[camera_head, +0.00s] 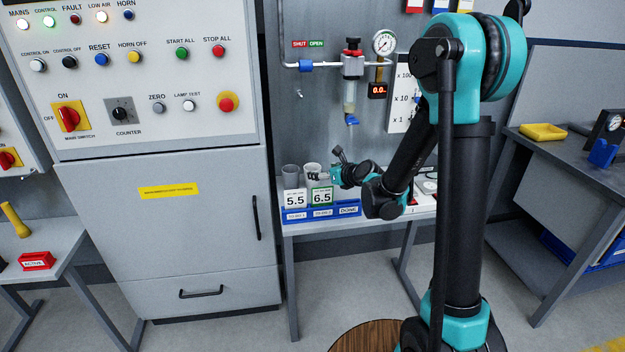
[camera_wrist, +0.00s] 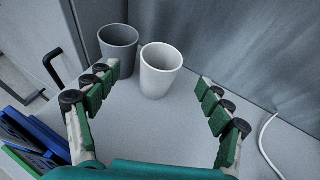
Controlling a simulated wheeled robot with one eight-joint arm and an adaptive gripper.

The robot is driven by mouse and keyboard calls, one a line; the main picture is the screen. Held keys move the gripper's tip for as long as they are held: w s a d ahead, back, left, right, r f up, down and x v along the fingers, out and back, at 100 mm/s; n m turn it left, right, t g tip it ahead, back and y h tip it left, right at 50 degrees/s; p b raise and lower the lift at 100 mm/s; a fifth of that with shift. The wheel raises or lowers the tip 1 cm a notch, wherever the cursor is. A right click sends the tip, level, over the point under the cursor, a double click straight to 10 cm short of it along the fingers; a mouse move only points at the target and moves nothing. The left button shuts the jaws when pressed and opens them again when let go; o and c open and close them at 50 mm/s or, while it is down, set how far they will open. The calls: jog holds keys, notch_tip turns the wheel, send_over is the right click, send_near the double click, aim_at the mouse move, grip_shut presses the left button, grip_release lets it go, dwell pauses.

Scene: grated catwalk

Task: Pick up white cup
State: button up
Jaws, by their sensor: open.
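The white cup (camera_wrist: 161,72) stands upright on the grey table, ahead of my gripper and between the lines of its fingers in the wrist view. My gripper (camera_wrist: 150,98) is open and empty, with green-padded fingers spread to both sides. A grey cup (camera_wrist: 119,48) stands upright just left of the white one, close to the left finger. In the head view the white cup (camera_head: 312,172) stands at the back of the table, partly hidden behind the label card and my gripper (camera_head: 328,173). The grey cup (camera_head: 290,172) is left of it.
Label cards reading 5.5 (camera_head: 295,199) and 6.5 (camera_head: 321,196) stand in front of the cups, above blue bins (camera_head: 297,216). A grey cabinet (camera_head: 200,235) borders the table on the left. A wall panel rises behind. A white cable (camera_wrist: 264,143) lies at right.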

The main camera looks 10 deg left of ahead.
aim_at(308, 167)
jog(key=shift+x, duration=2.7)
jog(key=shift+w+d+r, duration=0.1)
jog(key=c, duration=1)
jog(key=shift+c, duration=0.2)
